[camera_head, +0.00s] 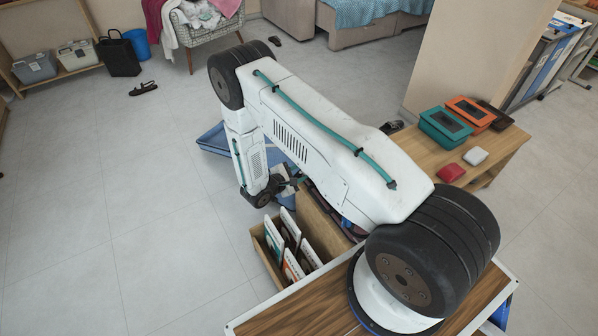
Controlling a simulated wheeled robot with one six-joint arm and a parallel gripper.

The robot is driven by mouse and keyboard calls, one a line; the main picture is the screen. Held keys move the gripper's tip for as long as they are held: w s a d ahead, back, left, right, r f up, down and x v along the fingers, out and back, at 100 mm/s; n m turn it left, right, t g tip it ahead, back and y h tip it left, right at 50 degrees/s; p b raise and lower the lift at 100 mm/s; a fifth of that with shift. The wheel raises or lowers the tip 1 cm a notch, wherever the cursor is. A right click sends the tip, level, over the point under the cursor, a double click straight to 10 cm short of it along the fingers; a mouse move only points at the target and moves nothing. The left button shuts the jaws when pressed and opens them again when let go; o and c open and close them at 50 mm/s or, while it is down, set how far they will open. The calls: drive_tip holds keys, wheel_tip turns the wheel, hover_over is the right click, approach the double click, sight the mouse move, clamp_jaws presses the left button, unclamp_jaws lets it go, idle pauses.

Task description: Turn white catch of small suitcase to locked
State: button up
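I cannot make out a small suitcase or a white catch in the head view. My white arm crosses the middle and hides much of what lies behind it. My gripper (290,186) shows only as small dark and pale parts beside the wrist, low behind the arm. Its fingers are too small and too covered to tell whether they are open or shut, or whether they touch anything. A blue flat-edged thing (212,140) sticks out left of the arm near the gripper; the rest of it is hidden.
A wooden box (262,256) of upright folders stands below the gripper. A wooden table (500,150) at right bears teal (445,126) and orange (470,110) cases, a red pouch (450,173) and a white one (475,156). A dark shoe (143,88) lies on open floor at left.

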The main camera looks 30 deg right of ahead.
drive_tip(key=m, duration=0.1)
drive_tip(key=m+t+h, duration=0.1)
drive_tip(key=m, duration=0.1)
drive_tip(key=f+m+t, duration=0.1)
drive_tip(key=m, duration=0.1)
drive_tip(key=shift+s, duration=0.4)
drive_tip(key=m, duration=0.1)
drive_tip(key=m+t+h, duration=0.1)
drive_tip(key=m, duration=0.1)
drive_tip(key=shift+f+h, duration=0.3)
drive_tip(key=shift+f, duration=0.05)
drive_tip(key=shift+m, duration=0.5)
drive_tip(key=o, duration=1)
drive_tip(key=shift+c, duration=0.2)
drive_tip(key=v, duration=0.7)
drive_tip(key=shift+s+a+f, duration=0.15)
drive_tip(key=shift+s+a, duration=0.1)
drive_tip(key=shift+a, duration=0.1)
drive_tip(key=shift+n, duration=0.3)
